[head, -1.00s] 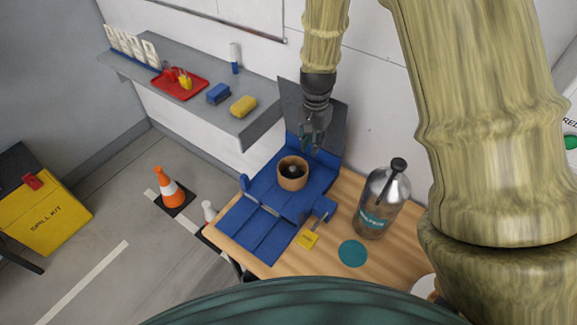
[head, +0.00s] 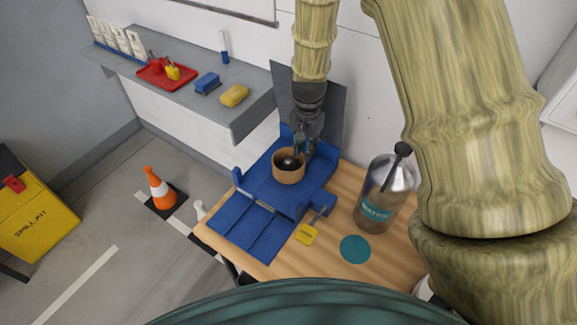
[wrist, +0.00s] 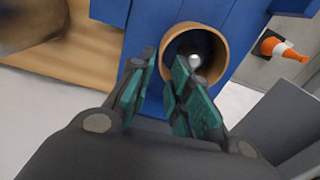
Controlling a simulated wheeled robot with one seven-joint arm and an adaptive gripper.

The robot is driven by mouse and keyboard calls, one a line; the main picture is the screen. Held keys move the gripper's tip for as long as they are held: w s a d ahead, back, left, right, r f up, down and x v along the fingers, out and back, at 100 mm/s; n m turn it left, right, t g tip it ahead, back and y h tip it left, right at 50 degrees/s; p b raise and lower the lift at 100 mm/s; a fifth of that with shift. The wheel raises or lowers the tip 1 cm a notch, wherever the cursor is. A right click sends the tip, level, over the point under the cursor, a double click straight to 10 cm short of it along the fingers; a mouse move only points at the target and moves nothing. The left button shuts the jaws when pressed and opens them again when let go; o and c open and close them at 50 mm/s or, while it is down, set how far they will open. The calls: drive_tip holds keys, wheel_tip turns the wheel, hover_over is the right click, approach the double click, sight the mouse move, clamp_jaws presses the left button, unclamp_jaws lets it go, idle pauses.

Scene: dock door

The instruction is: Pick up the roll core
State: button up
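The roll core, a short brown cardboard ring (head: 288,172), stands upright on a blue stand (head: 252,190) on the wooden table. A dark round thing with a shiny tip shows inside it. In the wrist view the roll core (wrist: 222,45) lies just beyond my gripper (wrist: 170,68). In the head view my gripper (head: 303,146) is above the core's far right side.
A metal bottle (head: 375,200) stands right of the blue stand. A yellow tag (head: 306,234) and a teal disc (head: 355,249) are at the table's front. A grey shelf (head: 250,107) is behind left. An orange cone (head: 157,188) stands on the floor.

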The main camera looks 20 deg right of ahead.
sight(302, 168)
drive_tip(key=shift+f+p, duration=0.35)
drive_tip(key=shift+f, duration=1.5)
drive_tip(key=shift+s+a+f+p, duration=0.15)
drive_tip(key=shift+f+p, duration=0.25)
drive_tip(key=shift+f, duration=0.25)
drive_tip(key=shift+a+f+p, duration=0.15)
drive_tip(key=shift+f+p, duration=0.25)
drive_tip(key=shift+f, duration=0.25)
drive_tip(key=shift+f+p, duration=0.3)
drive_tip(key=shift+f, duration=1.05)
clamp_jaws()
